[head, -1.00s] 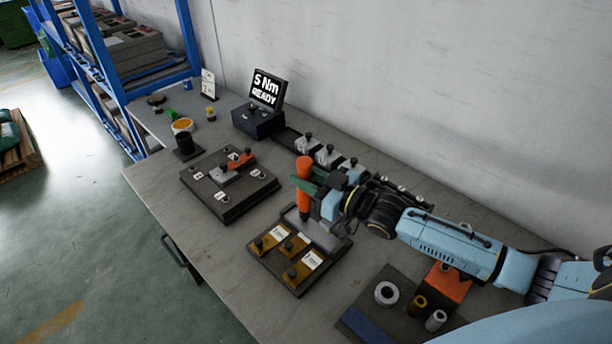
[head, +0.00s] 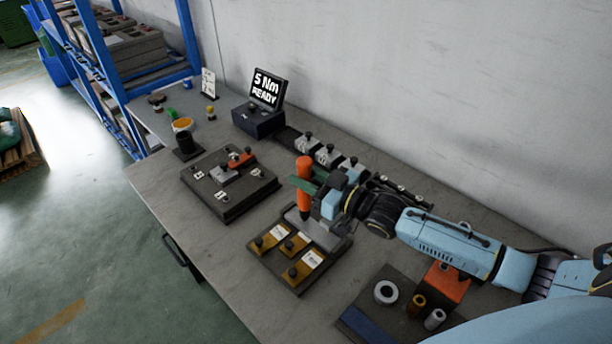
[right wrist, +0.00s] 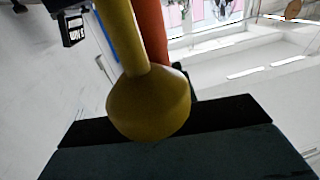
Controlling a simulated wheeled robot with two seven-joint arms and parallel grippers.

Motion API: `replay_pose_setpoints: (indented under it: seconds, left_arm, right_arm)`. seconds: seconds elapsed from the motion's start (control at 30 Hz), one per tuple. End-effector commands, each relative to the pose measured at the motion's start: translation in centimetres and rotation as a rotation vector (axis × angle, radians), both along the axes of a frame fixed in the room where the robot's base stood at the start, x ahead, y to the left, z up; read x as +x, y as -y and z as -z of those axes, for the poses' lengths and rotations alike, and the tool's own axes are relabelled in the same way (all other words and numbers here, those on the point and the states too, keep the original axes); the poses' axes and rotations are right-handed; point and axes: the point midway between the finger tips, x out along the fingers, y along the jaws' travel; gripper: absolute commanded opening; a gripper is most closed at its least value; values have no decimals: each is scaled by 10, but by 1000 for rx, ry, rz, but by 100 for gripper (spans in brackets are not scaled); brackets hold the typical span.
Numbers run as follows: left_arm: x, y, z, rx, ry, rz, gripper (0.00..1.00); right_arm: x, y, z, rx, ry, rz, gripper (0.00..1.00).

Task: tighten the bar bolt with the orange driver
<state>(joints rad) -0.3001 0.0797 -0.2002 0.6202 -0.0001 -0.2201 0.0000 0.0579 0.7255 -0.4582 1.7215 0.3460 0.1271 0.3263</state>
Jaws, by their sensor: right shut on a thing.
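My right gripper (head: 305,186) is shut on the orange driver (head: 304,170), which stands upright between its green fingertips. The driver's lower end is over the back edge of a dark fixture with brown plates (head: 284,271), beside a grey bar (head: 318,234). I cannot tell whether the tip touches anything, and I cannot make out the bar bolt. In the right wrist view the orange driver (right wrist: 150,35) is partly hidden behind a yellow shaft with a rounded end (right wrist: 150,100). My left gripper is not in view.
A dark fixture (head: 232,205) with a red piece stands to the left. A screen (head: 266,90) reads "5 Nm READY". Grey clamps stand along the wall.

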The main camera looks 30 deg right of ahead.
Motion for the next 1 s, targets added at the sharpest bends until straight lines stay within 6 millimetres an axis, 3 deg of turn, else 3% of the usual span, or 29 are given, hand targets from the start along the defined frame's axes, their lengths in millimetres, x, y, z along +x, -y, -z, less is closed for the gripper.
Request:
replay_pose_setpoints:
  seconds: [1.0]
  left_arm:
    - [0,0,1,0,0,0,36]
  right_arm:
    - [1,0,3,1,4,0,0]
